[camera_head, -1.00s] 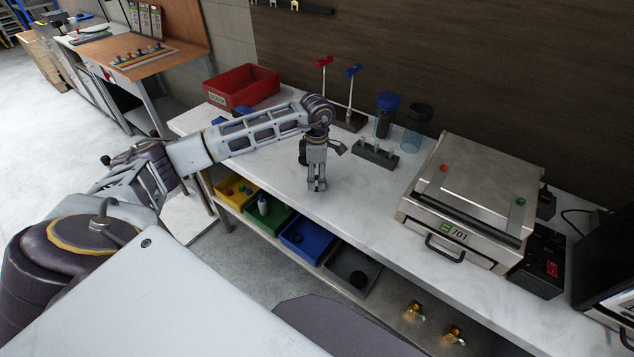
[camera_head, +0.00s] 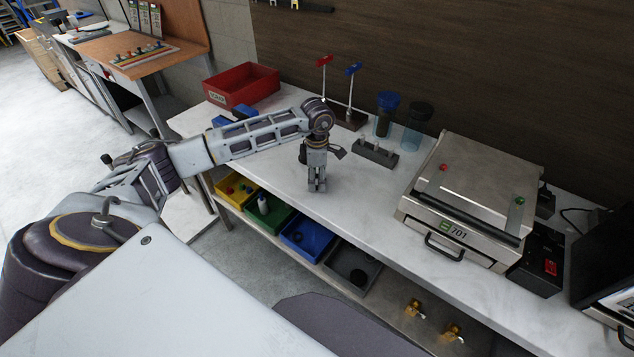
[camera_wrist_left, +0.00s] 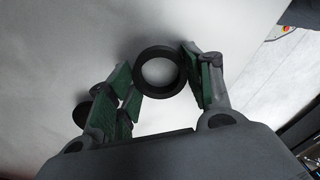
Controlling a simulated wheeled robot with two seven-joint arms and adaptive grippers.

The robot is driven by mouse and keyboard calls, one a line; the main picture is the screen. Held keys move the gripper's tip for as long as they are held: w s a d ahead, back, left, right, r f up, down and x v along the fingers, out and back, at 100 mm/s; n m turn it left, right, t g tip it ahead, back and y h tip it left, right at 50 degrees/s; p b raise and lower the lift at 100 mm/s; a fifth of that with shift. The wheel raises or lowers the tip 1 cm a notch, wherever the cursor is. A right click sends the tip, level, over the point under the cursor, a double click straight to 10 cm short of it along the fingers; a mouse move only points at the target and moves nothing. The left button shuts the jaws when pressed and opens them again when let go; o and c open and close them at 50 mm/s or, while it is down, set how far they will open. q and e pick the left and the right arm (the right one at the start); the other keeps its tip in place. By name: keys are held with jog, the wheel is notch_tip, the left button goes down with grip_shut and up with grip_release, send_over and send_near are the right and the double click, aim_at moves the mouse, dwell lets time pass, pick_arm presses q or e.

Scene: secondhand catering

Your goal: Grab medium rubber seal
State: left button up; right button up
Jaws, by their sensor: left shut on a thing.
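My left gripper (camera_head: 317,187) points down just over the white worktop. In the left wrist view my left gripper (camera_wrist_left: 160,92) is shut on a dark ring, a rubber seal (camera_wrist_left: 139,73), held between its green-padded fingers. A second dark round piece (camera_wrist_left: 81,115) shows in the left wrist view beside the left-hand finger, partly hidden behind it. I cannot tell the seals' sizes by name. The held seal cannot be made out in the head view. My right gripper is not in view.
A press marked 701 (camera_head: 468,190) stands on the worktop (camera_head: 360,205) to the right. A grey block with pegs (camera_head: 375,153), cups and a red bin (camera_head: 241,85) stand behind the gripper. Yellow, green, blue (camera_head: 307,238) and grey bins sit on the shelf below.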

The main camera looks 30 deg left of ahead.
pick_arm(q)
jog(key=shift+r, duration=0.65)
notch_tip(320, 180, up, 9)
jog(key=shift+f+b, duration=0.2)
jog(key=shift+b, duration=0.4)
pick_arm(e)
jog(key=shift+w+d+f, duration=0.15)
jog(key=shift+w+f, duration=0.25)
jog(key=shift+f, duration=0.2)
pick_arm(q)
jog(key=shift+a, duration=0.1)
